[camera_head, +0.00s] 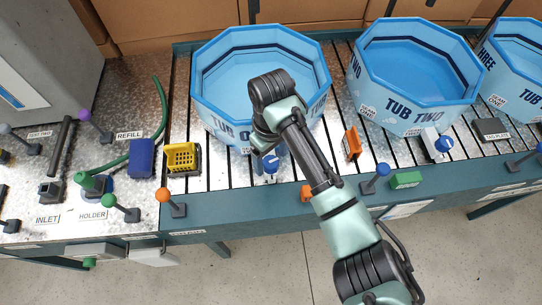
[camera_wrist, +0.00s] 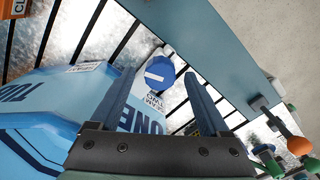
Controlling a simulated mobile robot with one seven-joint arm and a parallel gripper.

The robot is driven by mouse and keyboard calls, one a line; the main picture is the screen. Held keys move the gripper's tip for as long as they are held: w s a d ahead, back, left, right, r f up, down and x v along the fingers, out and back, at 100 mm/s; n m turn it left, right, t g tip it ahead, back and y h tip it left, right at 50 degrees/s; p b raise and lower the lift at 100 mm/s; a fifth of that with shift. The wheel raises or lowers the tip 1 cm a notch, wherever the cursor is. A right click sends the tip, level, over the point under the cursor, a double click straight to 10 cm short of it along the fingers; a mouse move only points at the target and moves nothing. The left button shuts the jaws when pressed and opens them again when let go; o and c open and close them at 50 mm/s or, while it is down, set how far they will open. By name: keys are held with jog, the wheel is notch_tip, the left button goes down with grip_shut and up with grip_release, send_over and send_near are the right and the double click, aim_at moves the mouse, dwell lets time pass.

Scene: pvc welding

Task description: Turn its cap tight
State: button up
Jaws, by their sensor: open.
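A round blue cap with a white bar across its top shows in the wrist view (camera_wrist: 160,70), on the low front side of the blue octagonal tub one (camera_head: 215,55). The cap also shows in the head view (camera_head: 271,164), just below my gripper (camera_head: 267,152). In the wrist view the two fingers of my gripper (camera_wrist: 160,85) stand apart, one on each side of the cap in the picture. They are open with nothing held between them. I cannot tell how far the fingertips are from the cap. My arm hides part of tub one.
Tub two (camera_head: 405,115), with a similar blue cap (camera_head: 444,143), stands to the right; tub three (camera_head: 520,60) is beyond it. A yellow basket (camera_head: 181,158) and orange bracket (camera_head: 352,143) sit on the slatted bench. Ball-topped levers line the front edge, including an orange one (camera_head: 163,195).

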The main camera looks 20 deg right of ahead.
jog(key=shift+f, duration=0.2)
jog(key=shift+c, duration=0.2)
grip_shut()
